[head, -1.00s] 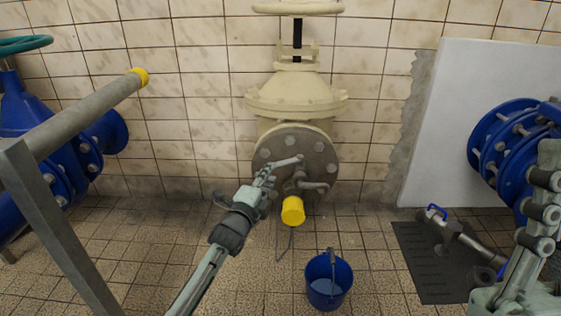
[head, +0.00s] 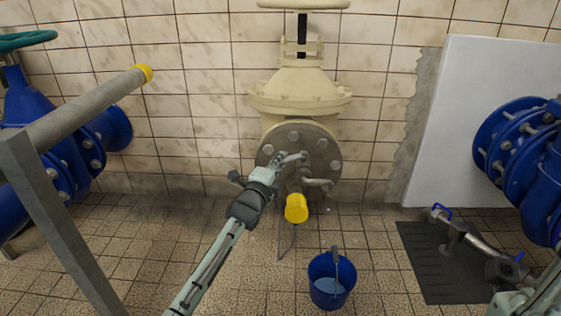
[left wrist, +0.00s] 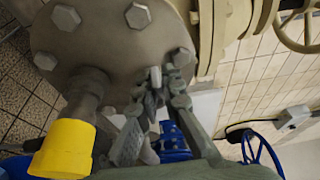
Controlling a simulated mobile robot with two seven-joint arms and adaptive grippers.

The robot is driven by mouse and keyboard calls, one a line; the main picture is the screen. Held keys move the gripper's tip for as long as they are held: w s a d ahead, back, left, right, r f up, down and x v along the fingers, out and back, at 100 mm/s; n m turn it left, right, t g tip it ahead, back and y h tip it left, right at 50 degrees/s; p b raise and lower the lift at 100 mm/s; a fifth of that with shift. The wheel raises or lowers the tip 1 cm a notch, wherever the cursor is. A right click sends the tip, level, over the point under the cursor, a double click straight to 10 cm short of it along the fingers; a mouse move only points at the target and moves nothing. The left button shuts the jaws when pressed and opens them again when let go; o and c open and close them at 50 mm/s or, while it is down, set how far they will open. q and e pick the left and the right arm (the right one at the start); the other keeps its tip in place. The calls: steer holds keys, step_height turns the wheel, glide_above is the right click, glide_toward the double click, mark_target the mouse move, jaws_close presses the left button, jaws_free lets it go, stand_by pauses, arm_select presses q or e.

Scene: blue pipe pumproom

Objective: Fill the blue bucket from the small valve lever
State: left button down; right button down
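A blue bucket (head: 331,287) stands upright on the floor, its inside showing a pale bluish surface. Above it, a yellow-ended spout (head: 296,209) comes out of the round grey flange (head: 322,144) of a cream valve. A small grey lever-like piece (head: 318,182) sticks out right of the spout pipe. My left gripper (head: 290,161) is at the flange, just above and left of the spout. In the left wrist view its fingers (left wrist: 165,82) are close together beside the spout pipe (left wrist: 88,90); whether they grip anything is unclear.
A grey rail (head: 85,108) with a yellow end and a blue pipe stand at the left. A blue flanged pipe (head: 505,135) and a white panel (head: 440,120) are at the right. A dark floor mat (head: 430,270) has metal fittings on it. Floor left of the bucket is clear.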

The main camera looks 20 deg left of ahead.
stand_by(0.4)
arm_select(q)
steer(key=shift+s+d+r+n+y, duration=0.1)
steer(key=shift+s+d+n+y, duration=0.05)
steer(key=shift+d+n+y, duration=0.3)
steer(key=shift+s+a+n+y, duration=0.1)
steer(key=shift+s+n+y, duration=0.15)
steer(key=shift+y, duration=0.4)
steer(key=c, duration=1.7)
jaws_free()
steer(key=s, duration=0.8)
steer(key=s+d, duration=0.1)
steer(key=s, duration=0.3)
